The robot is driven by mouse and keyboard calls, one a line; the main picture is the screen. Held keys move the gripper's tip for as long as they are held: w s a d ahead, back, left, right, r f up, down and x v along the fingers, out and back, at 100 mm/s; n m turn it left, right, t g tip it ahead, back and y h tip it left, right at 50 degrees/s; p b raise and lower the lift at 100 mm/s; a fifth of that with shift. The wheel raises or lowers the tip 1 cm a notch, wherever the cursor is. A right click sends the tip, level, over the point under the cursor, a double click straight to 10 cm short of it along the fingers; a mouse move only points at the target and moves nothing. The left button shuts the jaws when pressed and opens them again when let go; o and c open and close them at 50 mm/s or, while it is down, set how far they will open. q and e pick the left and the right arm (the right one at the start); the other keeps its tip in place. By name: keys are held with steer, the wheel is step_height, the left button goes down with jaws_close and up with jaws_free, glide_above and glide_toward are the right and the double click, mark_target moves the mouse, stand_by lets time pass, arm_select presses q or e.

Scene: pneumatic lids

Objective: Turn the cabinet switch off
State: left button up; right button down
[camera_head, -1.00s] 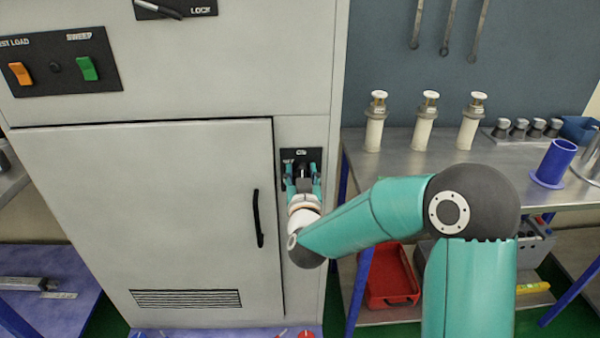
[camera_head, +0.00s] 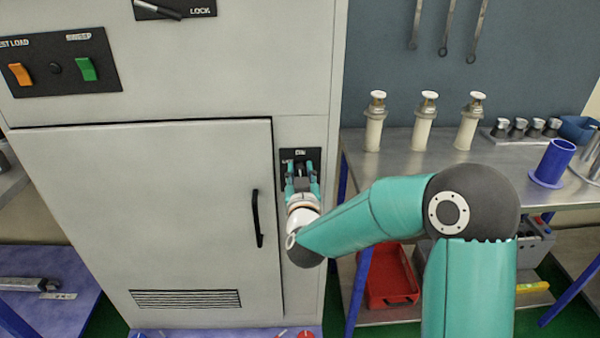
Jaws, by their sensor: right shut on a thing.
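The grey cabinet (camera_head: 160,225) stands at the left with its door closed. Its switch (camera_head: 300,168) sits on a small black plate (camera_head: 314,154) to the right of the door, with partly hidden white lettering. My right gripper (camera_head: 302,181) is at this plate, its teal fingers on either side of the switch and shut on it. The fingers hide most of the switch, so its exact setting cannot be told. My left gripper is not in view.
A black door handle (camera_head: 257,218) is just left of my right gripper. Above are a panel with orange (camera_head: 20,74) and green (camera_head: 86,69) rockers and a lock lever (camera_head: 158,10). A metal table (camera_head: 400,165) with white cylinders stands at the right.

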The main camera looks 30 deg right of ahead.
steer(key=n, duration=0.1)
steer(key=f+n, duration=0.1)
steer(key=n, duration=0.1)
steer(key=shift+w+a+f+n, duration=0.2)
steer(key=shift+a+n, duration=0.1)
steer(key=shift+a, duration=0.1)
steer(key=shift+w+a+f+n+g+p, duration=0.15)
steer(key=shift+f+n+p, duration=0.2)
steer(key=shift+n, duration=1.9)
steer(key=shift+w+a+f+n+g+p, duration=0.15)
steer(key=shift+f+n+p, duration=0.15)
steer(key=shift+n, duration=2)
steer(key=shift+a+f+n+p, duration=0.15)
steer(key=shift+f+n+p, duration=0.2)
steer(key=shift+n, duration=1.9)
steer(key=c, duration=1)
jaws_free()
steer(key=shift+d+r, duration=0.1)
steer(key=shift+c, duration=0.2)
steer(key=shift+r, duration=0.15)
